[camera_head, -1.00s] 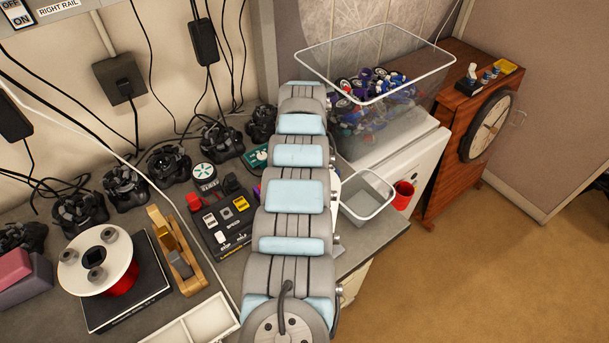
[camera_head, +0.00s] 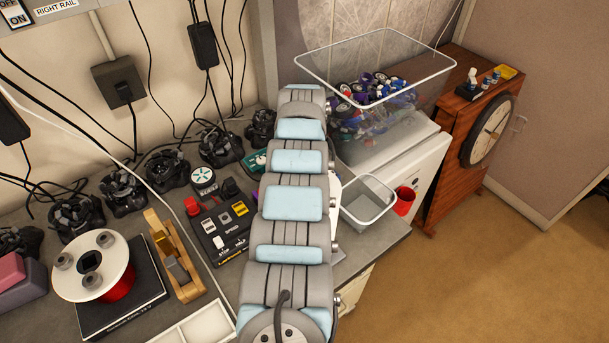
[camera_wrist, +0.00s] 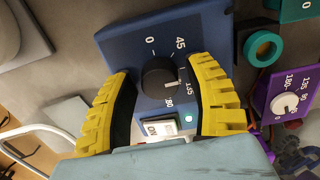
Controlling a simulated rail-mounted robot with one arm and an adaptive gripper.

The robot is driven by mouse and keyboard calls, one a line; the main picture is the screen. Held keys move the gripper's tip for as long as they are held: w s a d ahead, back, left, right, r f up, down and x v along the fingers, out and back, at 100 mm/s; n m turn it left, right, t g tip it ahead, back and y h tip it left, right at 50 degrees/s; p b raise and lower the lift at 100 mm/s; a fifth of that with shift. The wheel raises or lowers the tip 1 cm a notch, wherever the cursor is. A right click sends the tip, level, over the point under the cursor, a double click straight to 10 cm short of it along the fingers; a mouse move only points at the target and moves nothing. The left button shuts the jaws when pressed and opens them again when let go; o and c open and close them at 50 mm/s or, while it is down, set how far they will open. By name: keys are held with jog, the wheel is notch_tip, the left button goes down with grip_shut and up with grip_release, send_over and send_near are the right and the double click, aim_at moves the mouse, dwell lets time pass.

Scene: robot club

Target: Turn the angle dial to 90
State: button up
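In the wrist view a black round knob (camera_wrist: 165,77) sits on a blue box (camera_wrist: 210,30). Marks 0 and 45 show above it, and what look like 135 and 180 at its right and below. Its white pointer faces right, near the mark read as 135. No 90 is readable on this box. My gripper (camera_wrist: 162,66) has its two yellow fingers apart, one on each side of the knob. I cannot tell whether either touches it. A lit white switch (camera_wrist: 160,128) shows below the knob. In the head view my arm hides the gripper and the blue box.
In the wrist view a purple box with a white dial (camera_wrist: 284,103) stands at right, near a teal ring (camera_wrist: 263,47). In the head view a speed control box (camera_head: 222,232), a spool (camera_head: 92,265) and a clear bin (camera_head: 375,120) flank my arm.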

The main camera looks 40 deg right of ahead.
jog(key=shift+o, duration=0.4)
jog(key=shift+r, duration=0.15)
jog(key=shift+w+r, duration=0.1)
jog(key=shift+r, duration=0.55)
notch_tip(320, 180, up, 10)
jog(key=shift+r, duration=0.25)
